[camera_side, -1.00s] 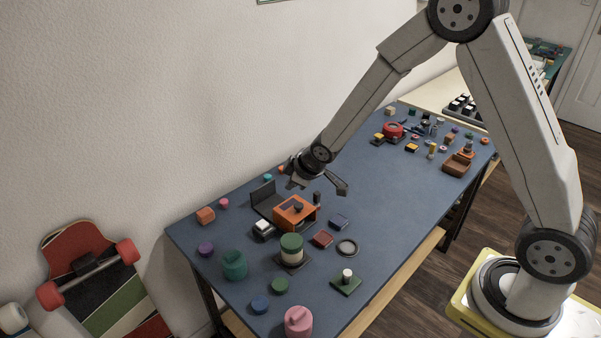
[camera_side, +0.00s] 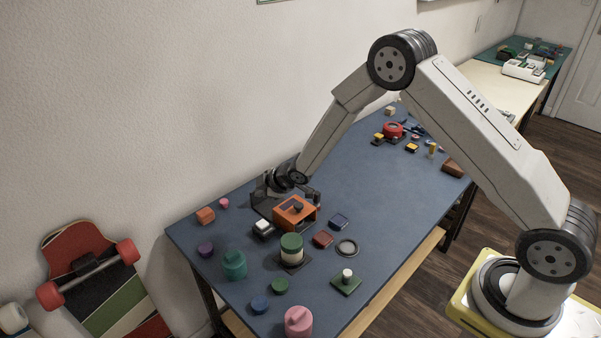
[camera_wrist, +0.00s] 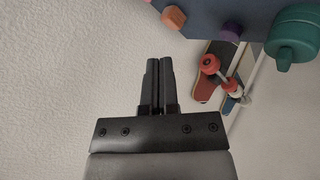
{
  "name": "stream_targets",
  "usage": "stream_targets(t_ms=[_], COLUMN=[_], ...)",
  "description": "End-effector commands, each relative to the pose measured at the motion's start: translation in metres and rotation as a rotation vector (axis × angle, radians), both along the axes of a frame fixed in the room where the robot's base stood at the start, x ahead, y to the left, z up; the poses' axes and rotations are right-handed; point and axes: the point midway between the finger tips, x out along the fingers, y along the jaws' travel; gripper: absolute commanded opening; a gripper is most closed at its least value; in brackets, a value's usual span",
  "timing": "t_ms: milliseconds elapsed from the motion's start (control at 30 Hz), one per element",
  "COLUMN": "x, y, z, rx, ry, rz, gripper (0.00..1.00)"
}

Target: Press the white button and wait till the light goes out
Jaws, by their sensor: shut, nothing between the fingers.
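A white button (camera_side: 263,225) sits on a small dark base on the blue work mat, just left of an orange box (camera_side: 295,212). No lit light shows clearly in either view. My gripper (camera_side: 272,184) is low behind the orange box, apart from the white button and further back. Its fingers are hard to make out against the dark panel there. In the wrist view my gripper (camera_wrist: 159,62) has its two dark fingers side by side, shut and empty. The white button is not in the wrist view.
A green-topped cylinder (camera_side: 291,248), a dark red block (camera_side: 322,239) and a green base with a white knob (camera_side: 347,278) stand near the button. A teal jar (camera_side: 233,264) is at the left. The wall runs close behind the mat. Its middle right is clear.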

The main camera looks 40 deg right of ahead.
Motion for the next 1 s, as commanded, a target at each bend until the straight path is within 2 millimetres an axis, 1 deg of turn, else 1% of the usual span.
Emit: stream_targets(t_ms=[267,467,667,1000], x=[0.0,0.0,-0.001,-0.001], y=[0.0,0.0,0.0,0.0], z=[-0.002,-0.011,-0.027,-0.063], rx=[0.0,0.0,0.001,0.0], ry=[0.002,0.003,0.004,0.004], rz=[-0.001,-0.001,-0.001,-0.002], gripper=[0.0,0.0,0.0,0.0])
